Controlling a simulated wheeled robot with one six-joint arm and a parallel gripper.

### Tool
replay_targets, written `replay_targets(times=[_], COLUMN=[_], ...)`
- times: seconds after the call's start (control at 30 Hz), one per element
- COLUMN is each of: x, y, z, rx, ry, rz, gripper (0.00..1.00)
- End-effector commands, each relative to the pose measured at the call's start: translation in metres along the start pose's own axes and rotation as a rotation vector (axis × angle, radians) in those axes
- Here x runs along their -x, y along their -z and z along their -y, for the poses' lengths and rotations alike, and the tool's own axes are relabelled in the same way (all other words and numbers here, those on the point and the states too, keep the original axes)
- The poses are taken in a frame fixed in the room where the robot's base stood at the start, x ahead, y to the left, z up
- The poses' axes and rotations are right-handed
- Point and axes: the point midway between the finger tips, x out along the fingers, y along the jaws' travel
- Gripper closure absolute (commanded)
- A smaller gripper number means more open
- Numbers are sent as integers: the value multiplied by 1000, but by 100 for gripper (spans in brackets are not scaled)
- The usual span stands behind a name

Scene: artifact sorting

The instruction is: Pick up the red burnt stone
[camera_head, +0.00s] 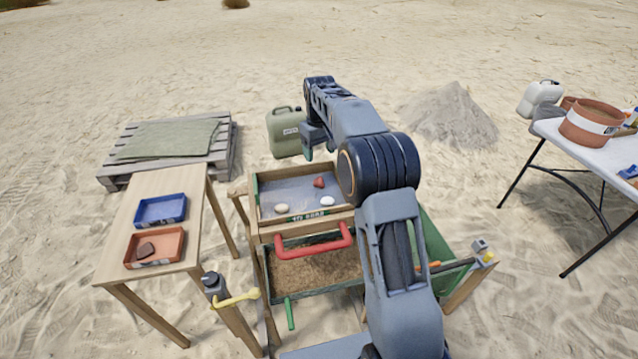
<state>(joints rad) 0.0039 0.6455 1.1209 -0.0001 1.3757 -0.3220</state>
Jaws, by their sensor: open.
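A small red stone (319,182) lies in the wood-framed screen tray (262,190), near its back right part. Two pale stones, one on the left (281,208) and one on the right (327,201), lie nearer the tray's front edge. My gripper (320,153) hangs fingers down above the back of the tray, and in the picture it appears just above the red stone. It is open and holds nothing. The exact height gap to the stone is hard to tell. My arm hides the tray's right side.
A wooden table (192,208) at left holds a blue tray (160,209) and an orange tray (155,262) with a brown stone (146,249). A green jerrycan (285,134) stands behind the screen. A red handle (314,245) sticks up at its front. A white table (606,152) stands right.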

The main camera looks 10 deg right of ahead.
Motion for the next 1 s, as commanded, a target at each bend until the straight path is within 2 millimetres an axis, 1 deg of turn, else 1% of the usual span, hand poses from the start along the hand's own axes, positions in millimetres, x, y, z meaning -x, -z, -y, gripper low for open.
replay_targets(times=[0.03, 0.1, 0.3, 0.57, 0.83, 1.0], x=[-12, -24, -51, -65, -100, -112], y=[-1, 0, 0, 0, 0, 0], z=[0, 0, 0, 1, 4, 4], rx=[0, 0, 0, 0, -1, -1], ry=[1, 2, 1, 1, 1, 0], rz=[4, 5, 1, 1, 2, 0], gripper=[32, 32, 32, 32, 32, 32])
